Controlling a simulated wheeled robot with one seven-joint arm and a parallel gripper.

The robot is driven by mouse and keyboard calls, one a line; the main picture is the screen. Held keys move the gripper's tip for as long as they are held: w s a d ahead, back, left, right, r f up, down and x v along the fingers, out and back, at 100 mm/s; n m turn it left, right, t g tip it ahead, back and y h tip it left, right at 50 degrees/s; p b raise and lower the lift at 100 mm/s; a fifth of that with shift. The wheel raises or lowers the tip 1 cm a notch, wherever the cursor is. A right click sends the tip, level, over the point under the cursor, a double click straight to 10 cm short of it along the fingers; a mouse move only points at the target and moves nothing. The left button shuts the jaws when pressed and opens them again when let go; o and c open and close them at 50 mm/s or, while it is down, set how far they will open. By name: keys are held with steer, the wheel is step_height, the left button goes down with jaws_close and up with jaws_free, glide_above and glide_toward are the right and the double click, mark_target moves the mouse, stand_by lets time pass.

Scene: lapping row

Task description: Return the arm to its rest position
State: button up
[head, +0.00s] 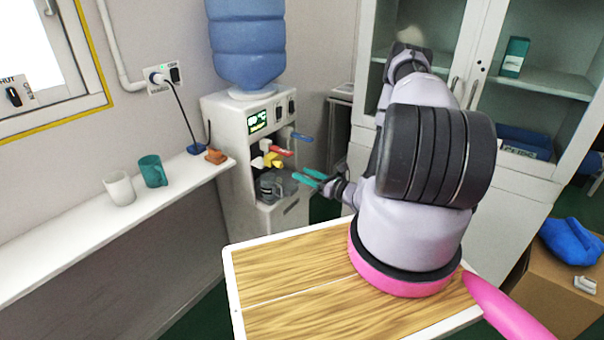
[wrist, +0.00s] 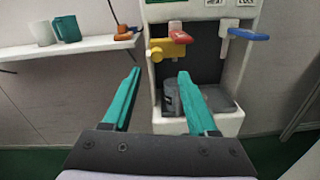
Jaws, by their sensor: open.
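My arm (head: 415,235) rises from its pink-ringed base and reaches toward the water dispenser (head: 226,125). My gripper (head: 314,178), with teal fingers, is in front of the dispenser's bay in the head view. In the wrist view my gripper (wrist: 158,100) has its fingers spread wide with nothing between them. Beyond the fingers, a grey cup (wrist: 171,97) stands in the bay; the same cup (head: 268,188) shows in the head view. The fingers look apart from the cup, though the exact distance is hard to tell.
A white mug (head: 119,188) and a teal mug (head: 153,171) stand on the shelf (head: 60,245) at left. A glass-door cabinet (head: 497,185) stands behind my arm.

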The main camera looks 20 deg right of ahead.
steer(key=s+a+r+n+g+y, duration=0.1)
steer(key=s+a+r+n+g, duration=0.15)
steer(key=r+n+g, duration=0.5)
steer(key=s+a+r+n+g+y, duration=0.2)
steer(key=a+r+n, duration=0.2)
steer(key=r, duration=0.7)
steer(key=s+a+r+n+g+y, duration=0.15)
steer(key=a+r+n+g, duration=0.35)
steer(key=r, duration=0.5)
steer(key=s+d+r+n+t+h, duration=0.3)
steer(key=s+r+n+h, duration=0.2)
steer(key=s+r, duration=0.3)
steer(key=s+d+r+n+t+h, duration=0.3)
steer(key=s+r+h, duration=0.4)
steer(key=r, duration=0.5)
steer(key=shift+s+d+n+t, duration=0.35)
steer(key=shift+s+d+n, duration=0.4)
steer(key=shift+s+n, duration=0.45)
steer(key=shift+h, duration=0.25)
